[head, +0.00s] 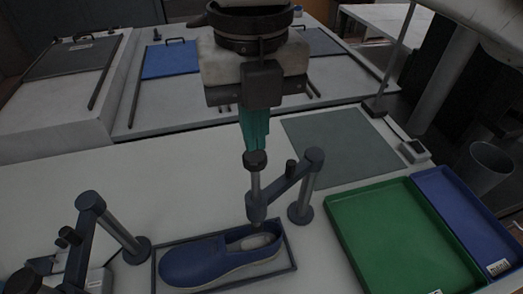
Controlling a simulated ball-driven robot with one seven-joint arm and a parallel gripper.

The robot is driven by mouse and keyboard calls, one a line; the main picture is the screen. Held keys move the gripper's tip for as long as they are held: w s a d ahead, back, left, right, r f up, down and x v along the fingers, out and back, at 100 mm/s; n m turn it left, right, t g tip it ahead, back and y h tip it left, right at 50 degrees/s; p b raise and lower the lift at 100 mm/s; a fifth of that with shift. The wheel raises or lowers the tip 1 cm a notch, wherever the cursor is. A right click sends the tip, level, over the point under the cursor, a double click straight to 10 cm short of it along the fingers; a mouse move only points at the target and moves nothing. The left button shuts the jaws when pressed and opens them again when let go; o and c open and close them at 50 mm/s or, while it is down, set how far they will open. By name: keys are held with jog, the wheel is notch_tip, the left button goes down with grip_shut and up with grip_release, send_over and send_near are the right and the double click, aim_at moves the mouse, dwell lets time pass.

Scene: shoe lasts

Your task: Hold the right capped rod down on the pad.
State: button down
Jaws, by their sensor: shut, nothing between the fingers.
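The right capped rod stands upright in the right fixture, with a dark round cap (255,159) and a grey shaft (255,185) running down into the fixture arm's end (257,205). My gripper (256,147) has teal fingers, shut and empty, pointing down directly over the cap. The fingertips look to be at the cap's top; I cannot tell whether they touch. Below the rod, a blue shoe (205,260) lies in a dark frame (290,262). A pale insert (258,241) shows in its opening, close under the rod's lower end; contact is unclear.
The right fixture's post (303,190) stands close right of the rod. A second dark fixture (92,210) is at lower left. A green tray (345,215) and a blue tray (435,180) lie at right. A grey mat (340,145) lies behind. White table is clear at left.

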jog(key=shift+f, duration=0.15)
jog(key=b, duration=0.4)
send_over(256, 199)
jog(key=shift+w+f, duration=0.2)
jog(key=shift+f, duration=2)
jog(key=shift+w+f, duration=0.15)
jog(key=shift+f, duration=2.05)
jog(key=shift+s+f, duration=0.1)
jog(key=shift+f, duration=0.1)
jog(key=shift+r+p, duration=0.1)
jog(key=shift+p, duration=0.35)
notch_tip(256, 199, up, 10)
jog(key=p, duration=0.9)
jog(key=shift+f, duration=0.2)
